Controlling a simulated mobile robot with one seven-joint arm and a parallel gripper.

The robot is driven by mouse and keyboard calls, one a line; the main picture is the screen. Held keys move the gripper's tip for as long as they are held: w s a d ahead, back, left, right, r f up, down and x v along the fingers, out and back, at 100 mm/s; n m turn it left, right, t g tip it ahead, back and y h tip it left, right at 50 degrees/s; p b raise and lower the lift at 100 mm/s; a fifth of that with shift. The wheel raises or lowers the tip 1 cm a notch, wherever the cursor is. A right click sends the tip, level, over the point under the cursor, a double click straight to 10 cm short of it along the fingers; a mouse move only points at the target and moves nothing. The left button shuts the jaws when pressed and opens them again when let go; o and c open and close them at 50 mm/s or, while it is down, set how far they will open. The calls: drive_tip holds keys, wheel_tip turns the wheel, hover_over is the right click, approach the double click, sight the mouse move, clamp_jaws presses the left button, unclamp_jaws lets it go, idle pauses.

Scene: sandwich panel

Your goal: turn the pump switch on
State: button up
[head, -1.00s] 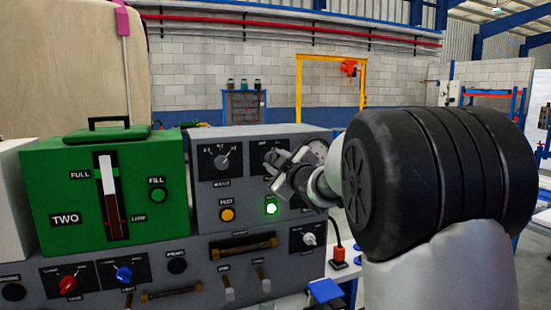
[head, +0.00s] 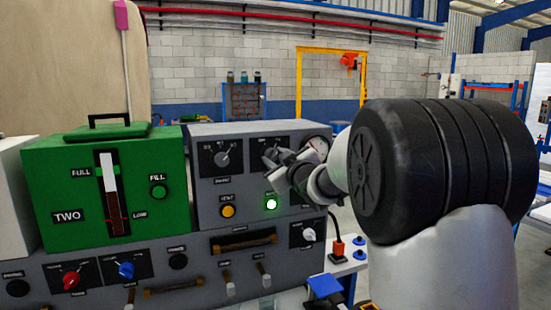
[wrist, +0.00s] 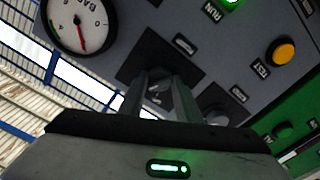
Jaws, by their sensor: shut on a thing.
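My gripper (head: 274,163) is at the upper right of the grey control panel (head: 205,183), in front of a dark switch plate. In the wrist view, my gripper (wrist: 168,92) has its two fingers shut on a knob (wrist: 157,88), apparently the pump switch, at the black plate (wrist: 142,52). The fingers hide most of the knob, so its setting is unclear, and I cannot read its label. Below it, a green lamp (head: 271,204) is lit. It also shows at the top of the wrist view (wrist: 232,2).
A round pressure gauge (wrist: 80,22) sits beside the plate. Another rotary selector (head: 222,159) and an orange button (head: 227,211) are to the left. A green box (head: 75,175) stands left of the panel. Handles and knobs line the lower panel.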

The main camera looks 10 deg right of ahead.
drive_tip(key=o, duration=1.1)
drive_tip(key=shift+c, duration=0.2)
drive_tip(key=s+d, duration=0.3)
drive_tip(key=s, duration=1.4)
drive_tip(key=shift+d, duration=0.2)
